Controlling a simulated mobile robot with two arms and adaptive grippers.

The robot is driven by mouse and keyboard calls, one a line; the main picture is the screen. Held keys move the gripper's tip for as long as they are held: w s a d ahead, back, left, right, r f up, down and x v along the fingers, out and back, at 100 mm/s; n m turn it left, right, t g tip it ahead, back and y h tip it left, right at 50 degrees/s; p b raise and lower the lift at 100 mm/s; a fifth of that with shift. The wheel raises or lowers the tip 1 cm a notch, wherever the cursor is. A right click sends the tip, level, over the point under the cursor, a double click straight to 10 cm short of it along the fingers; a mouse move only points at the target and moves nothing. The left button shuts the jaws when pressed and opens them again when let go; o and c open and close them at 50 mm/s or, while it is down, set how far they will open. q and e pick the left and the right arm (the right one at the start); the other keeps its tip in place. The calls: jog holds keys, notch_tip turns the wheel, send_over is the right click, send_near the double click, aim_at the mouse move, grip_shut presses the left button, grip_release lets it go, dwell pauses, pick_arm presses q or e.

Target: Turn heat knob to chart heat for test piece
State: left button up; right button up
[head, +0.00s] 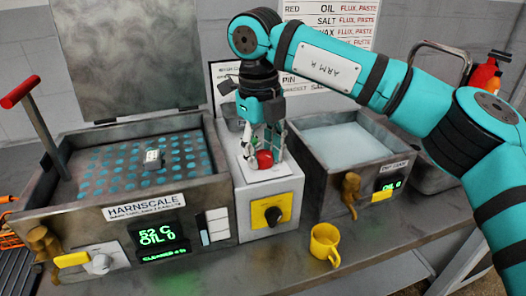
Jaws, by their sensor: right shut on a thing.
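My right gripper (265,155), on the teal arm from the upper right, points down over the white box (252,192). It is shut on a red round piece (264,160) at the box top; the fingers partly hide it. A black knob on a yellow plate (272,213) is on the box front. A wall chart (330,25) is partly covered by my arm. My left gripper is not in view.
The tank's lid (130,55) stands open. A red-handled lever (38,120) rises at left. A second tank (340,135) with pale liquid, a tap (350,190) and a display is right of the box. A yellow mug (325,243) stands on the counter's front.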

aim_at(259, 155)
jog(key=shift+r+m, duration=0.1)
jog(key=shift+m, duration=0.3)
jog(key=o, duration=1.1)
jog(key=shift+o, duration=0.2)
notch_tip(259, 155, up, 12)
jog(key=shift+s+a, duration=0.15)
jog(key=shift+a, duration=0.15)
